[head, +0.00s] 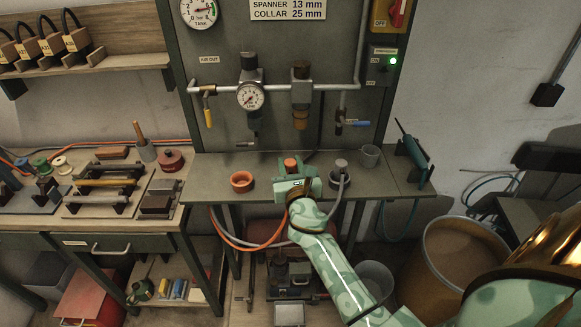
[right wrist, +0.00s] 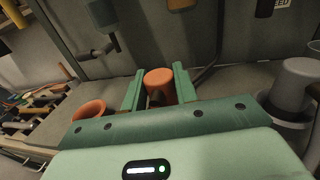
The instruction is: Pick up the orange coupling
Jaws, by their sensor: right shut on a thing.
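The orange coupling (head: 291,163) is a small cylinder at the middle of the grey bench below the panel. My right gripper (head: 292,176) reaches in from the lower right and is shut on it. In the right wrist view the coupling (right wrist: 159,80) shows upright between the two green fingers (right wrist: 159,88). Its lower part is partly hidden by the gripper, and I cannot tell whether it is clear of the bench. My left gripper is not in view.
An orange cup (head: 242,182) stands to the left of the gripper. A grey coupling in a dark cup (head: 340,179) stands close on the right. The panel's gauge (head: 250,97) and pipes rise behind.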

